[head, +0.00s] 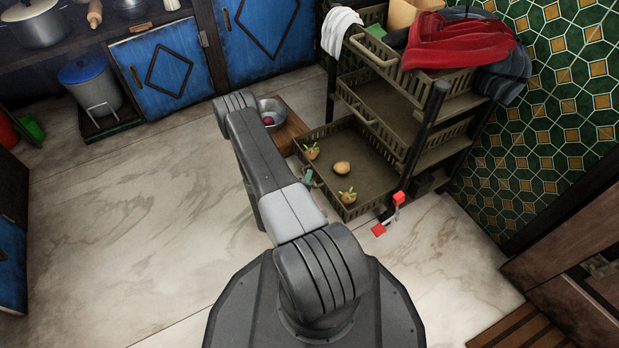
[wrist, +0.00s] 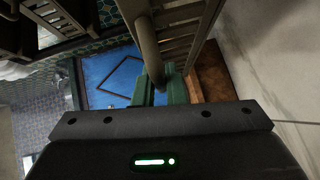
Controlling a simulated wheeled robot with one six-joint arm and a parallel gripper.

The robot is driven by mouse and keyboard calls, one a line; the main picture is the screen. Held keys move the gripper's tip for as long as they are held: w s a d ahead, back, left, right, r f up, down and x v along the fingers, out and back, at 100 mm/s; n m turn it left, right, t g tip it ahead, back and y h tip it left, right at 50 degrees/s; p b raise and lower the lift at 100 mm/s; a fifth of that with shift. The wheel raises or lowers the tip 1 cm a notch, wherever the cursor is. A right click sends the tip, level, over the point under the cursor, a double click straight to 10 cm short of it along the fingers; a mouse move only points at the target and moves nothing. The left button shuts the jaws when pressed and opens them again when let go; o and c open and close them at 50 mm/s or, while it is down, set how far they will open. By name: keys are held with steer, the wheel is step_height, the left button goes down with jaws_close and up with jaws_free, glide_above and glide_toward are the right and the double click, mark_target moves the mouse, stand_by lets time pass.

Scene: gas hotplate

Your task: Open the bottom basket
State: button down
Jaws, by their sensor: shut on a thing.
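The bottom basket (head: 372,178) of the dark rack stands pulled out toward the left from under the upper baskets. Several vegetables, potato- and turnip-like, lie in it. My gripper (head: 308,178) is at the basket's front left rim, mostly hidden behind my own arm, with a bit of green finger showing. The exact contact is partly hidden by the gripper body.
The middle basket (head: 385,108) and top basket (head: 372,58) hang above, with red cloth (head: 460,42) on top. A wooden box (head: 291,133) with a metal bowl (head: 275,107) stands beyond the bottom basket. A red-ended object (head: 390,214) is by its near corner. The marble floor to the left is clear.

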steer(key=shift+s+a, duration=0.1)
steer(key=shift+a, duration=0.15)
steer(key=c, duration=1.5)
jaws_free()
